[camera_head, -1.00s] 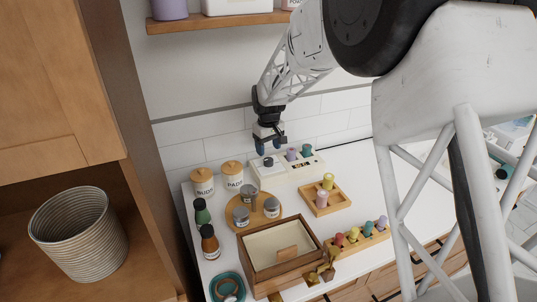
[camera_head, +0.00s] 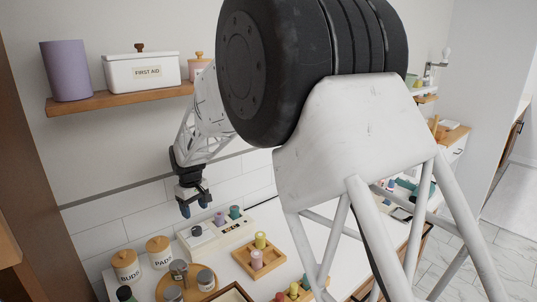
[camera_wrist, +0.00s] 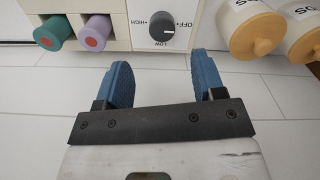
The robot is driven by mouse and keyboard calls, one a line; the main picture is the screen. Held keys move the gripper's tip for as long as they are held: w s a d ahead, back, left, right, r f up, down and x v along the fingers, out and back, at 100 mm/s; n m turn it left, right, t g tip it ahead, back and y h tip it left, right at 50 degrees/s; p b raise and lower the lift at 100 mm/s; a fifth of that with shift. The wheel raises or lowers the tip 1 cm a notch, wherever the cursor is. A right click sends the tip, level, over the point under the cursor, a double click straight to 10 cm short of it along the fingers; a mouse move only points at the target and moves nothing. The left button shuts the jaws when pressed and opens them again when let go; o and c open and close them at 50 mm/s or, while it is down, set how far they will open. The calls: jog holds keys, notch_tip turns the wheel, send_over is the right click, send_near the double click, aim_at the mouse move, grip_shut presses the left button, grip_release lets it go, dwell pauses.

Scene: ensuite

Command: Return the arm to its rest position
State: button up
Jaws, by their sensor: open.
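My gripper (camera_head: 196,208) hangs pointing down above the back of the white counter, close to the tiled wall. Its two blue fingers are apart with nothing between them; they also show in the wrist view (camera_wrist: 165,82). Just below and beside it in the head view stands a cream control box (camera_head: 216,232) with a dark knob (camera_head: 197,231), a purple peg (camera_head: 219,218) and a teal peg (camera_head: 235,212). In the wrist view the knob (camera_wrist: 162,27) lies beyond the fingertips, apart from them.
Two lidded jars (camera_head: 126,265) stand left of the box. A wooden tray (camera_head: 259,257) with yellow and pink pegs stands in front. Part of my arm covers the middle.

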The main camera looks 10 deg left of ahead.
jog(key=s+d+r+m, duration=0.2)
jog(key=s+d+r, duration=0.25)
jog(key=d, duration=0.55)
jog(key=s+d+r+m+t, duration=0.15)
jog(key=s+d+r, duration=0.3)
jog(key=d, duration=0.65)
jog(key=s+d+r+m, duration=0.2)
jog(key=s+d+r, duration=0.25)
jog(key=d, duration=0.55)
jog(key=s+d+m, duration=0.3)
jog(key=s+d, duration=0.7)
jog(key=s, duration=0.3)
jog(key=s+d+f+m+t, duration=0.1)
jog(key=s+d+m, duration=0.2)
jog(key=s+d, duration=0.7)
jog(key=s, duration=0.3)
jog(key=shift+s+f, duration=0.2)
